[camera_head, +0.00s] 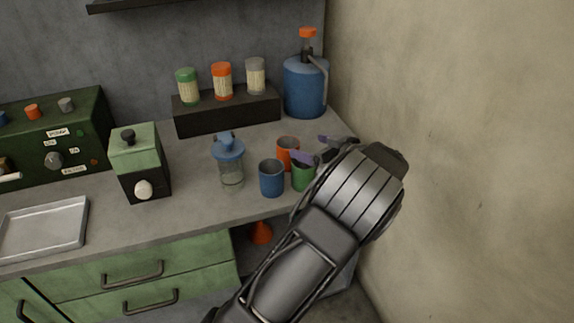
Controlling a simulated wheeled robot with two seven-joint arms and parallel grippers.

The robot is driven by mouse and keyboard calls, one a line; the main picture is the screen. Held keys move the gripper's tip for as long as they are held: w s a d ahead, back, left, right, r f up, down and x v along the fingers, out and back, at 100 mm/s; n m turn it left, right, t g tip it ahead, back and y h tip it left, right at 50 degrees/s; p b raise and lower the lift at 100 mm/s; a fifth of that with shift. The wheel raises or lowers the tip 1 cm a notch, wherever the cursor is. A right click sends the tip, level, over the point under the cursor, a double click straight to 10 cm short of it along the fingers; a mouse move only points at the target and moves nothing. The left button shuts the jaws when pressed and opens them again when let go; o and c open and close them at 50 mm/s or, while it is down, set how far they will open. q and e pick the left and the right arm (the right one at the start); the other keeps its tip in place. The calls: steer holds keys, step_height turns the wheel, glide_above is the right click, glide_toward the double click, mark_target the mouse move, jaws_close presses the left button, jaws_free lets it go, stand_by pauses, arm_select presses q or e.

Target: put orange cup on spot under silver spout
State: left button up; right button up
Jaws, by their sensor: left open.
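The orange cup (285,147) stands upright on the counter, behind a blue cup (271,181) and a green cup (302,180). My left gripper (319,148) is open just right of the orange cup. Its near purple fingertip overlaps the cup's right side in the picture; I cannot tell whether they touch. Its other finger is farther back and right. The dark green machine (85,120) at the left has blue, orange and grey knobs on top and a round grey part (54,160) on its front. I cannot clearly make out a silver spout or its spot. My right gripper is not in view.
A glass jar with a blue lid (231,165) and a green-black box (138,165) stand between cups and machine. A metal tray (42,228) lies front left. Behind are a dark rack (228,113) of three jars and a blue jug (304,88). The wall (460,120) is close on the right.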

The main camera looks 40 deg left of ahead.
mark_target(281, 142)
arm_select(q)
steer(key=shift+s, duration=0.25)
steer(key=shift+x, duration=1.3)
steer(key=shift+f+p+x, duration=0.2)
steer(key=shift+p+x, duration=0.25)
steer(key=shift+x, duration=2.2)
steer(key=shift+s+d, duration=0.1)
steer(key=shift+s, duration=0.05)
jaws_close()
